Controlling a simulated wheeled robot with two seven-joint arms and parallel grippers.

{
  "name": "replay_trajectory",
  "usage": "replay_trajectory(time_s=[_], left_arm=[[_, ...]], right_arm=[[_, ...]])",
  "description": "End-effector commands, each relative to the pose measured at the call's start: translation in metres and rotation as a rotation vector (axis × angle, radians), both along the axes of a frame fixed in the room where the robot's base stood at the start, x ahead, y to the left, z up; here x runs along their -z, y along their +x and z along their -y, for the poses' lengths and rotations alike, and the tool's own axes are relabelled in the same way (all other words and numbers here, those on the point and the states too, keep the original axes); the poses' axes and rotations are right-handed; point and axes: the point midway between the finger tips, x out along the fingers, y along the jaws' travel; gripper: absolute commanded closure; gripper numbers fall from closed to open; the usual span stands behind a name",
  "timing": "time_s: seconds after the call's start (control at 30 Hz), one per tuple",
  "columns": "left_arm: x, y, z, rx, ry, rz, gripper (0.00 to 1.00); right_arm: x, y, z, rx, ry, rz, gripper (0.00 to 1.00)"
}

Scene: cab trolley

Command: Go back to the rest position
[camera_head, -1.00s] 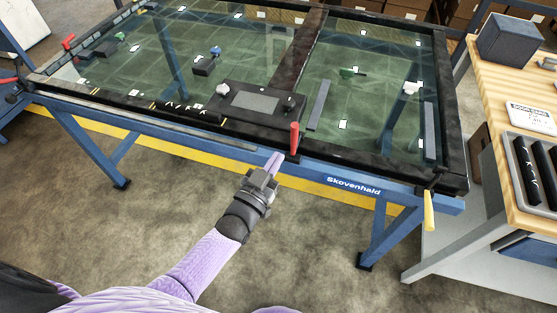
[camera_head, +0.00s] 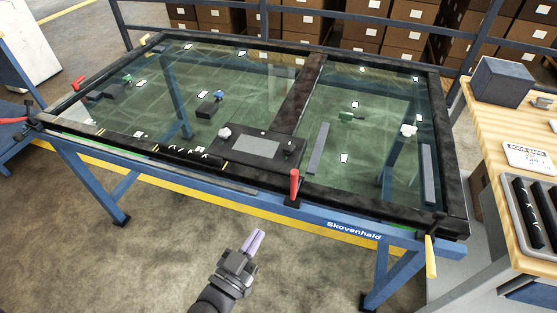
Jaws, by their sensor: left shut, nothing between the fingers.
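My left gripper (camera_head: 254,240) is in the lower middle of the head view, with its pale purple fingers together and nothing between them. It is over the floor in front of the blue-framed glass table (camera_head: 262,187), apart from the table's front edge. A red upright handle (camera_head: 294,184) stands on that front edge, up and to the right of the fingertips. My right gripper is not in view.
A wooden bench (camera_head: 489,105) with a grey-blue box (camera_head: 500,82) and a black-slotted tray (camera_head: 520,215) stands at the right. A yellow handle (camera_head: 430,257) hangs at the table's front right corner. Shelved brown boxes (camera_head: 350,35) line the back. Floor at lower left is clear.

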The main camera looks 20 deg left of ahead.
Motion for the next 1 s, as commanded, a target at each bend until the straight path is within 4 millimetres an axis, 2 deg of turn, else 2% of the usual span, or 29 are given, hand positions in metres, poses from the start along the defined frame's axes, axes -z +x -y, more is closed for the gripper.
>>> replay_trajectory(time_s=[0.07, 0.17, 0.2, 0.27, 0.3, 0.37, 0.4, 0.43, 0.5, 0.6, 0.63, 0.73, 1.0], left_arm=[[0.011, -0.002, -0.001, -0.003, 0.011, -0.046, 1.00], [0.070, -0.022, -0.006, -0.020, 0.070, -0.286, 1.00], [0.104, -0.040, -0.009, -0.028, 0.105, -0.434, 1.00], [0.155, -0.078, -0.016, -0.039, 0.162, -0.675, 1.00], [0.184, -0.107, -0.020, -0.044, 0.196, -0.829, 1.00], [0.218, -0.155, -0.027, -0.048, 0.246, -1.046, 1.00], [0.234, -0.186, -0.031, -0.048, 0.276, -1.175, 1.00], [0.243, -0.208, -0.033, -0.048, 0.295, -1.262, 1.00], [0.256, -0.251, -0.038, -0.045, 0.334, -1.429, 1.00], [0.263, -0.290, -0.043, -0.042, 0.367, -1.575, 1.00], [0.264, -0.297, -0.044, -0.042, 0.373, -1.599, 1.00], [0.264, -0.305, -0.045, -0.041, 0.380, -1.629, 1.00], [0.264, -0.303, -0.045, -0.042, 0.379, -1.625, 1.00]], right_arm=[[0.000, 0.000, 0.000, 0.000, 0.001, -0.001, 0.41], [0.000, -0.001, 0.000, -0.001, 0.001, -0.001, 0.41], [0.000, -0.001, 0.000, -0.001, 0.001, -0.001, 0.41], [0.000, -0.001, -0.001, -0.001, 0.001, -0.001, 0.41], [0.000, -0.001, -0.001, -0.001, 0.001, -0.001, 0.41], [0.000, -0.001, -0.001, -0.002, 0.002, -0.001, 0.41], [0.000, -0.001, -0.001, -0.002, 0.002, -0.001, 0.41], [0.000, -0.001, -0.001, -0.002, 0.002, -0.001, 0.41], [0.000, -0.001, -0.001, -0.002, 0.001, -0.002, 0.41], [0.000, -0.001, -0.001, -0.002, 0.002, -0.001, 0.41], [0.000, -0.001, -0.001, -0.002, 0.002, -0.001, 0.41], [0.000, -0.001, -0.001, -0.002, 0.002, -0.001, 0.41], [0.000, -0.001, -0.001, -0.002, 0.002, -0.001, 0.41]])
